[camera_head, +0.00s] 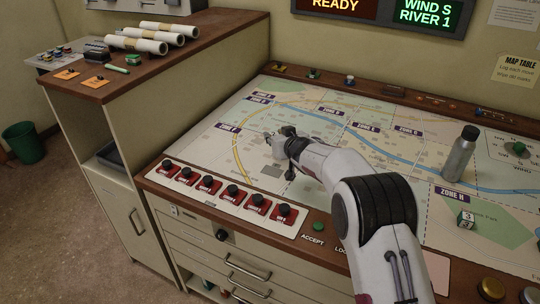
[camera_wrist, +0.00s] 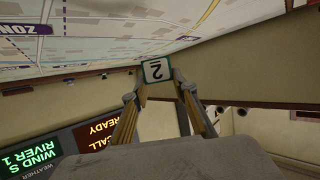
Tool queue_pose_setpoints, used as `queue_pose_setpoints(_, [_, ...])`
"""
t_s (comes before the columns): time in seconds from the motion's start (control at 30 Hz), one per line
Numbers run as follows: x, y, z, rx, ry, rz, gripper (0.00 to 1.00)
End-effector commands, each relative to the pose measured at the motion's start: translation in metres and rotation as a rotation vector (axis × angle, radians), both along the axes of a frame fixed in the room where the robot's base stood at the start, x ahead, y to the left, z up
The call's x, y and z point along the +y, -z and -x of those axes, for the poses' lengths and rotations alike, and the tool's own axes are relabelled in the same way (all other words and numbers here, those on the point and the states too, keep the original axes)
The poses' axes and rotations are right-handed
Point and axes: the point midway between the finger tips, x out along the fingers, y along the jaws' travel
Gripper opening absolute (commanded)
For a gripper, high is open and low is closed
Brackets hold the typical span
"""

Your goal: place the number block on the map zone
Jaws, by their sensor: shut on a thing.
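A small white number block (camera_wrist: 157,70) marked 2 sits between my fingertips in the wrist view, upside down in that picture. My gripper (camera_wrist: 158,80) is shut on it. In the head view my gripper (camera_head: 276,143) is low over the left part of the map (camera_head: 205,149), near the yellow curved road and the Zone F label (camera_head: 228,128). The block is hard to make out there, and I cannot tell whether it touches the map. Another number block (camera_head: 466,218), marked 3, stands on the green patch by the Zone H label (camera_head: 452,194).
A metal bottle (camera_head: 460,154) stands upright on the map's right side. A row of black knobs on red bases (camera_head: 232,191) lines the front left edge. A side cabinet (camera_head: 178,55) with rolled papers (camera_head: 136,43) rises at the left. The map around my gripper is clear.

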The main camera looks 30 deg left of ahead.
Motion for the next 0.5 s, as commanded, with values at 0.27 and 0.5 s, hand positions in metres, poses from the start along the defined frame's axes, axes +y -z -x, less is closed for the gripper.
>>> queue_pose_setpoints(0.27, [0.0,0.033,0.0,0.0,0.0,0.0,0.11])
queue_pose_setpoints(0.5, [0.0,0.043,0.0,-0.001,0.0,-0.001,0.11])
